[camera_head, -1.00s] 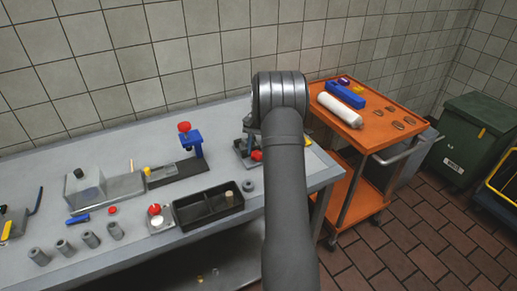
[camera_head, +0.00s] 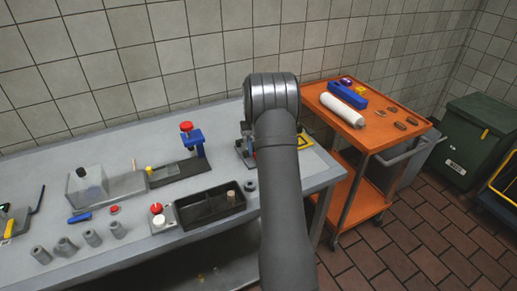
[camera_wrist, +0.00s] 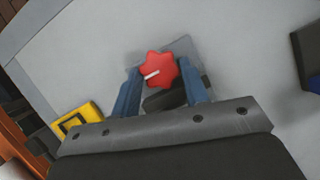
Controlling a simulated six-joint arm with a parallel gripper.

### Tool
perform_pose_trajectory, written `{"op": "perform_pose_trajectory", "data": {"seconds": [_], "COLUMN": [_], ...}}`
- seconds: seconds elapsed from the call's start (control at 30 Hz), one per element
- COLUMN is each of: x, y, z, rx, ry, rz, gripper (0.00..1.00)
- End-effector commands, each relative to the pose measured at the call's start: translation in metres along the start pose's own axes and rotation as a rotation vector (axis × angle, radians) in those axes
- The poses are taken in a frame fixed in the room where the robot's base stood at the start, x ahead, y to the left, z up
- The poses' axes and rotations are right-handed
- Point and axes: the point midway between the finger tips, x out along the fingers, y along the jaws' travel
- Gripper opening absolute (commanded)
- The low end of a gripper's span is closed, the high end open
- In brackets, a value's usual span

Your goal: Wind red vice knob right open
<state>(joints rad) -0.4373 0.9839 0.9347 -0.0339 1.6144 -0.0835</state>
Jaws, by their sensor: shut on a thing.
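The red star-shaped vice knob (camera_wrist: 158,68) with a white pointer mark shows in the wrist view, between the blue fingers of my gripper (camera_wrist: 160,75). The fingers are shut on its sides. The grey vice base (camera_wrist: 180,50) shows around and behind the knob, with a dark part below it. In the head view my arm covers the knob and most of the vice; only a grey edge of the vice (camera_head: 241,150) shows left of the arm.
A yellow-framed item (camera_wrist: 78,124) lies beside the vice. Left on the bench are a black divided tray (camera_head: 212,207), a blue press with a red knob (camera_head: 197,142) and a clear box (camera_head: 90,186). An orange cart (camera_head: 375,135) stands at the right.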

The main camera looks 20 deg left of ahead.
Motion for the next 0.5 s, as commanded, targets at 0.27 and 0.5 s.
{"op": "perform_pose_trajectory", "data": {"seconds": [0.27, 0.5], "x": [0.0016, 0.0008], "y": [-0.0005, -0.0002], "z": [0.0006, 0.0002], "rx": [0.0, 0.001], "ry": [-0.005, -0.002], "rz": [-0.001, -0.001], "gripper": [0.43, 0.63]}}
